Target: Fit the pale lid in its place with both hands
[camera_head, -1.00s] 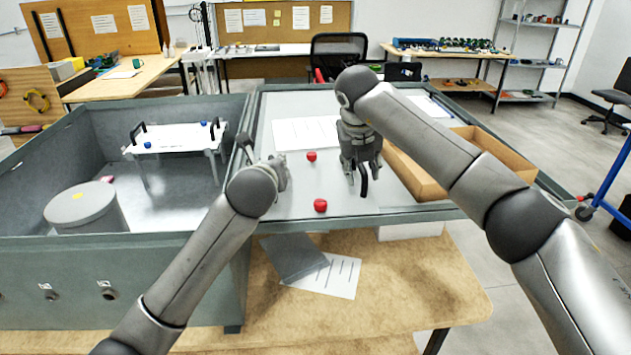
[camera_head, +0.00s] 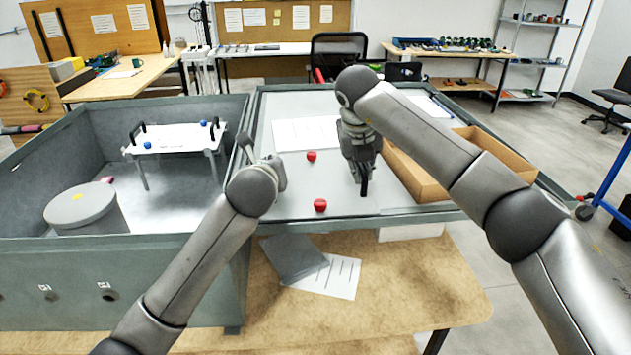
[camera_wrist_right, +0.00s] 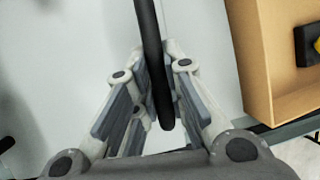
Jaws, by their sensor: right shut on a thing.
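The pale lid (camera_head: 290,185) appears to be the light panel lying flat on the right half of the grey case, with two red knobs (camera_head: 311,156) (camera_head: 320,205) on it. A black handle (camera_head: 364,188) stands at its right side. My right gripper (camera_head: 362,175) points down and is shut on this handle; in the right wrist view the handle (camera_wrist_right: 152,60) runs between the fingers (camera_wrist_right: 148,105). Another black handle (camera_head: 246,146) shows at the left side.
The deep left half of the case holds a white plate (camera_head: 175,138) on legs with black handles and blue knobs, and a round grey canister (camera_head: 82,208). An open cardboard box (camera_head: 470,165) stands close right of my right gripper. Papers (camera_head: 335,280) lie in front.

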